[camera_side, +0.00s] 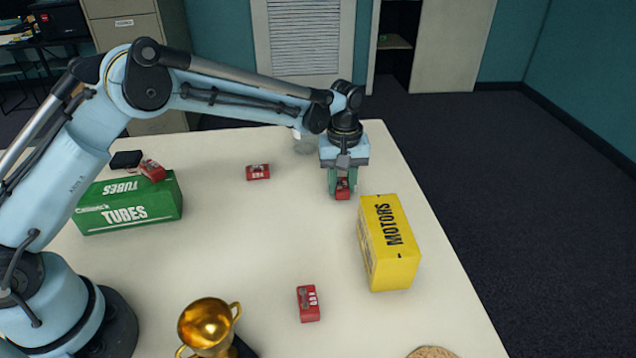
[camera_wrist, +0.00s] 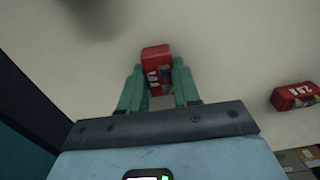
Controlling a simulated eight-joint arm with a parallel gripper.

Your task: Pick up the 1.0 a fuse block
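A red fuse block with a white label (camera_wrist: 157,66) sits between the two green fingers of my gripper (camera_wrist: 158,84) in the wrist view. The label seems to start with 1, but it is too small to read surely. In the side view the block (camera_side: 343,188) shows low between the fingers of my gripper (camera_side: 342,184), which point down at the table. The fingers flank it closely on both sides. I cannot tell whether they press on it, or whether it touches the table.
Another red block (camera_side: 258,172) lies left of my gripper, one (camera_side: 309,303) lies nearer the front, and one (camera_side: 152,170) rests on the green TUBES box (camera_side: 130,205). A yellow MOTORS box (camera_side: 388,245) stands close in front. A gold trophy (camera_side: 207,325) stands at the front.

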